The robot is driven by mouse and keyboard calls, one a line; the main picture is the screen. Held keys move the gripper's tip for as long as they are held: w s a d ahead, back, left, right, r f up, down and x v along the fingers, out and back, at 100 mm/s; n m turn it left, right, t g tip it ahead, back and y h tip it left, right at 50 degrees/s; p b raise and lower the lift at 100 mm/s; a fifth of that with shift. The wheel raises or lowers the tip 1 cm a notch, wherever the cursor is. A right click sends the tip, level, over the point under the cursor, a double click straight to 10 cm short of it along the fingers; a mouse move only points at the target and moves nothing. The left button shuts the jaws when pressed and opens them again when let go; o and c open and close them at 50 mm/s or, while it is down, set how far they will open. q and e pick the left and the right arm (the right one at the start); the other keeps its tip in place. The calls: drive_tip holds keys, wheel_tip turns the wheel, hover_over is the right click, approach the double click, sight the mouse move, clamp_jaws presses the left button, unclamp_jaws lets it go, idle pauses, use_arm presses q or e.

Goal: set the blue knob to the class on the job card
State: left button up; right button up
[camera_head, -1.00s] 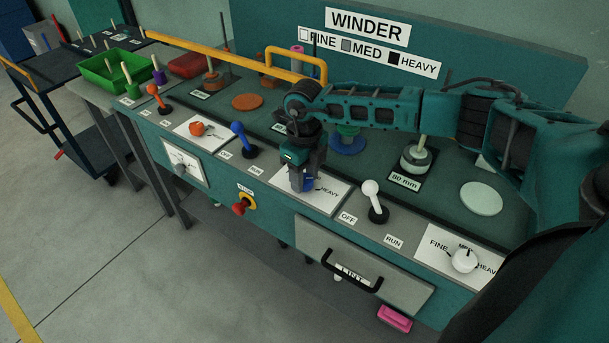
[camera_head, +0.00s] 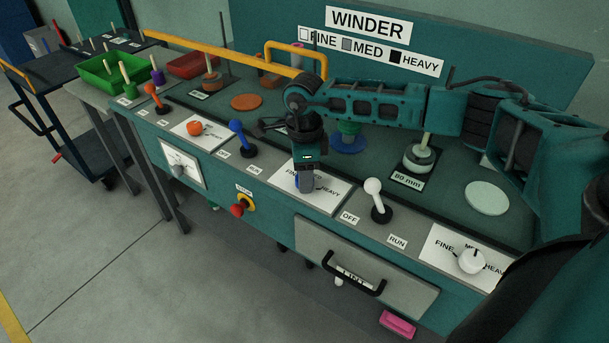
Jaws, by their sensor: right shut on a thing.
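My right gripper (camera_head: 304,188) points down at the middle dial plate (camera_head: 325,200) on the winder's front panel. It is shut on the blue knob (camera_head: 307,183), of which only a bit of blue shows between the fingers. The plate reads FINE at the left and HEAVY at the right; its middle label and the knob's pointer are hidden by the gripper. The WINDER sign (camera_head: 372,40) behind shows FINE with a white square, MED with grey and HEAVY with black. I cannot make out a job card. My left gripper is not in view.
A white-handled lever (camera_head: 374,194) stands right of the plate, a blue lever (camera_head: 238,136) left. An orange knob (camera_head: 194,128) and a white knob (camera_head: 472,261) sit on other plates. A red stop button (camera_head: 237,210) and drawer handle (camera_head: 352,276) are below. A yellow rail (camera_head: 225,54) runs behind.

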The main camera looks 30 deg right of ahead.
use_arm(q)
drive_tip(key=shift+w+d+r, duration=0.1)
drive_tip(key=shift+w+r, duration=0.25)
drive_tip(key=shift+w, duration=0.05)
use_arm(e)
drive_tip(key=shift+n, duration=0.6)
drive_tip(key=o, duration=1.1)
drive_tip(key=shift+c, duration=0.2)
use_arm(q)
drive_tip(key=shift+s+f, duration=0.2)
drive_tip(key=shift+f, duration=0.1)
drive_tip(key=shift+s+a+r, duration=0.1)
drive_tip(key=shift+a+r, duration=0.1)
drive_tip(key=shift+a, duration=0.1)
use_arm(e)
wheel_tip(320, 180, up, 13)
